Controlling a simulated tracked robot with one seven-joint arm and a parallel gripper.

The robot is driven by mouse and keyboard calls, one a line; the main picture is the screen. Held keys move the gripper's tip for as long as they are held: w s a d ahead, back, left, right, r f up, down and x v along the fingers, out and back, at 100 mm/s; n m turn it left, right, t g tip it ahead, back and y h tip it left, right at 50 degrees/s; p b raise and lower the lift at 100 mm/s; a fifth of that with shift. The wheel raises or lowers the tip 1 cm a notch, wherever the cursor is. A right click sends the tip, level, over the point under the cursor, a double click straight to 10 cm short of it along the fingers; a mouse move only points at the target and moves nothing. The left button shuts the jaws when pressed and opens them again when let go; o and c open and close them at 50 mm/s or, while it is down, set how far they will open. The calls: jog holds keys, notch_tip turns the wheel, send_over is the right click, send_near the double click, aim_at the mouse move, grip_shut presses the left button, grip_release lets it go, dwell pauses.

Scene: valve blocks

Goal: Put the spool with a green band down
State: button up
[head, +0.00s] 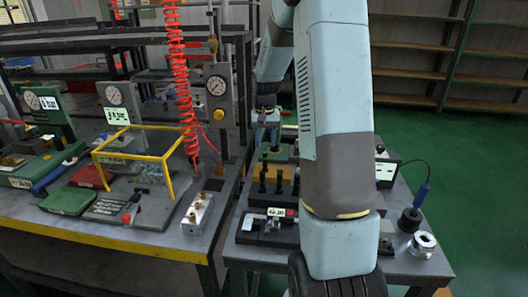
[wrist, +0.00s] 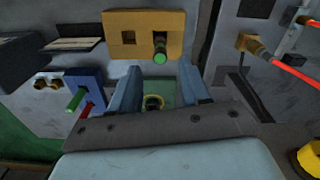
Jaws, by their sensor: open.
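My gripper (wrist: 158,78) is open, its two blue fingers apart in the wrist view. In the head view my gripper (head: 267,117) is small and partly hidden by my arm, above the bench. A spool with a green end (wrist: 160,50) stands in a tan block (wrist: 120,35) just beyond the fingertips, beside an empty square hole. It is clear of the fingers. Between the fingers, lower down, a dark round part with a yellow ring (wrist: 153,102) sits on a green surface (wrist: 163,88). I cannot tell whether it is a spool or a bore.
A blue block (wrist: 84,87) with green and red pins is left of the fingers. Dark upright spools (head: 279,178) stand on the right bench. A yellow frame (head: 155,154), red coiled hose (head: 180,85) and gauge post (head: 218,95) stand to the left. A metal fitting (head: 422,243) lies front right.

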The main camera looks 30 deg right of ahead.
notch_tip(320, 180, up, 2)
jog(key=shift+a+r, duration=0.1)
jog(key=shift+r, duration=0.05)
jog(key=s+a+r+n+t, duration=0.1)
jog(key=s+a+r, duration=0.3)
jog(key=s+r, duration=0.3)
jog(key=s+a+r+n+t, duration=0.1)
jog(key=s+a+r+t, duration=0.1)
jog(key=s+a+r, duration=0.4)
jog(key=s+a+r+n+t, duration=0.1)
jog(key=s+a+r, duration=0.1)
jog(key=s, duration=0.7)
jog(key=s+a+r+n+t, duration=0.1)
jog(key=s+a+r, duration=0.1)
jog(key=s, duration=0.7)
jog(key=shift+s+a+r+n+t, duration=0.15)
jog(key=shift+a+n+t, duration=0.05)
jog(key=shift+n+t, duration=0.1)
